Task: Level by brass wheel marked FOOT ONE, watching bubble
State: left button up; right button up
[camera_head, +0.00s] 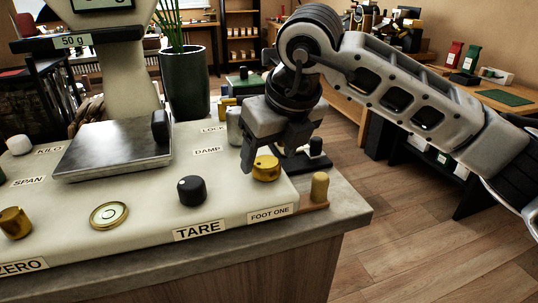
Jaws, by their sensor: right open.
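The brass wheel (266,169) stands on the front right of the pale scale body, behind the FOOT ONE label (269,214). My right gripper (262,160) reaches down from above with its fingers apart around or just over the wheel; I cannot tell whether they touch it. The round bubble level (109,215) sits in a brass ring at the front left; its bubble looks near the middle, too small to judge exactly. My left gripper is not in view.
A black knob (192,190) stands behind the TARE label, and another brass knob (14,222) is at the left. A steel weighing pan (113,149) and a green plant pot (185,82) stand behind. A small brass peg (319,187) is right of the wheel, near the counter edge.

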jog(key=shift+x, duration=0.85)
jog(key=c, duration=1)
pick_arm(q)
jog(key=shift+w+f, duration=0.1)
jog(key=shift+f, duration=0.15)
pick_arm(e)
jog(key=shift+n, duration=0.3)
jog(key=shift+n+b, duration=0.4)
jog(key=shift+b, duration=0.1)
jog(key=shift+w+d+n+g+y+b, duration=0.1)
jog(key=shift+n+g+y+b, duration=0.2)
jog(key=shift+n+y, duration=0.5)
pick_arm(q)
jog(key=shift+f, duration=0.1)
pick_arm(e)
jog(key=shift+n+g, duration=0.4)
jog(key=shift+n, duration=0.9)
